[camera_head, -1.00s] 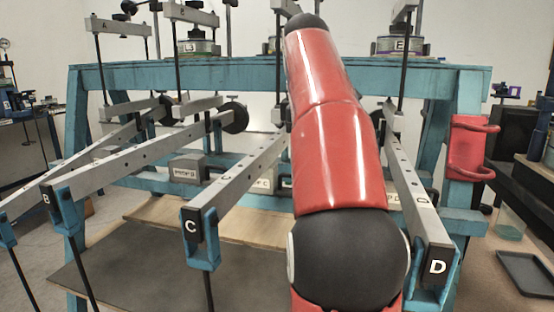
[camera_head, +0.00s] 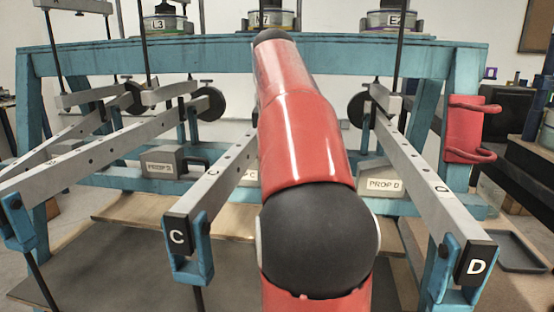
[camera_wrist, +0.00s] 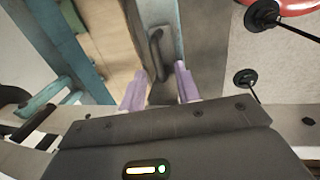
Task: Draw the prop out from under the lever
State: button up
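Grey block PROP D (camera_head: 379,183) sits on the blue frame's lower beam near lever D (camera_head: 430,185). Grey block PROP B (camera_head: 163,162) sits on the left. Lever C (camera_head: 212,195) slopes up toward the frame, its inner end hidden behind my red arm. The block behind my arm is mostly hidden. In the wrist view, my gripper (camera_wrist: 160,86) has two pale purple fingers set apart. A dark curved handle (camera_wrist: 156,50) on a grey surface lies ahead of and between them. I cannot tell which block it belongs to, or whether the fingers touch it.
The blue frame (camera_head: 210,57) spans the view, with upright posts and dark hanging rods. Weights stand on its top. Levers at left and right flank my arm. A red holder (camera_head: 472,130) is on the right post. A wooden board (camera_head: 120,210) lies below.

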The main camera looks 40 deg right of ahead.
jog(key=shift+f, duration=0.35)
grip_shut()
